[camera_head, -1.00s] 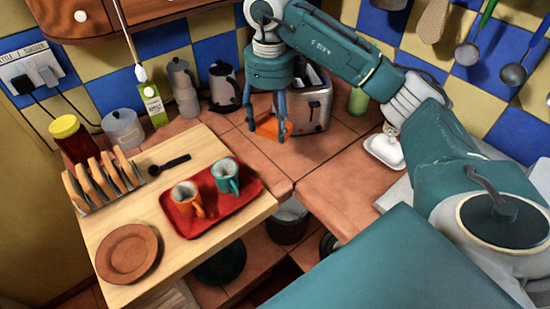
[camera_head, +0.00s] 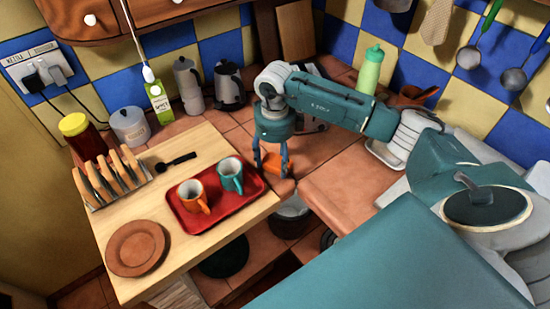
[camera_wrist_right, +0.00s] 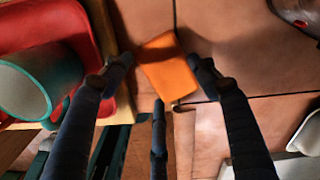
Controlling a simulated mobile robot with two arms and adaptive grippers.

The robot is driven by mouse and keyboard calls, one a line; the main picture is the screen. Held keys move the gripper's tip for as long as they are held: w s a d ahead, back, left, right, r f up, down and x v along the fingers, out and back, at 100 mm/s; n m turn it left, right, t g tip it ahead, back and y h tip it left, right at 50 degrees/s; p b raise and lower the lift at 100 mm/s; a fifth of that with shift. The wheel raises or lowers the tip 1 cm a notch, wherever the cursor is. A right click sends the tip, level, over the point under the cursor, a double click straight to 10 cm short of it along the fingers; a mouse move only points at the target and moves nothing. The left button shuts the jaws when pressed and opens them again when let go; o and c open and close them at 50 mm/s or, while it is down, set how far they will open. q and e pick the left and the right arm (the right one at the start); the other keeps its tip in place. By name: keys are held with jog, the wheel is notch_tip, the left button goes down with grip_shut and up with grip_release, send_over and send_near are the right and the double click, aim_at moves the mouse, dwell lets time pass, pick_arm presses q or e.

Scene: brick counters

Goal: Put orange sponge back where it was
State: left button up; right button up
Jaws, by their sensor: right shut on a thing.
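The orange sponge (camera_head: 272,164) is between the fingers of my right gripper (camera_head: 271,170), low over the tiled counter near its front edge. The right wrist view also shows the sponge (camera_wrist_right: 168,70) between the fingertips, its middle and far end in plain sight. The right gripper (camera_wrist_right: 160,66) is shut on it. I cannot tell whether the sponge touches the tiles. My left gripper is not in view.
A red tray (camera_head: 186,222) with an orange mug (camera_head: 192,197) and a teal mug (camera_head: 229,176) lies just left of the gripper on a wooden board (camera_head: 100,212). The toaster behind is mostly hidden by my arm. A green bottle (camera_head: 370,70) stands at the back.

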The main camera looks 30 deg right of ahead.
aim_at(275, 164)
jog(key=o, duration=1)
jog(key=shift+r, duration=0.45)
notch_tip(275, 164, up, 11)
jog(key=b, duration=0.3)
